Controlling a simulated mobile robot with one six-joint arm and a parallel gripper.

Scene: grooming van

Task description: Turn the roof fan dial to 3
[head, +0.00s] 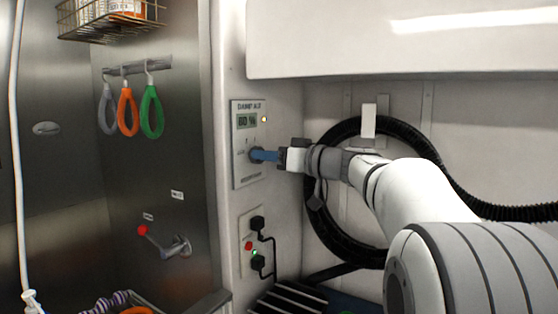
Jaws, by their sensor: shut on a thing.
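A white control panel (241,178) is mounted on the narrow wall left of centre in the head view. A dial (255,155) sits on the panel below the display, mostly hidden behind my gripper's tips. The dial's number marks and pointer are too small or hidden to read. I cannot tell whether this panel is the roof fan's; its labels are blurred.
Below the panel is a plate (257,250) with black plugs, cables and a red button. A coiled black hose (345,125) hangs behind my arm. A white cabinet (400,40) overhangs above. Left, grooming loops (127,110) and a red-knobbed lever (143,230) are on the steel wall.

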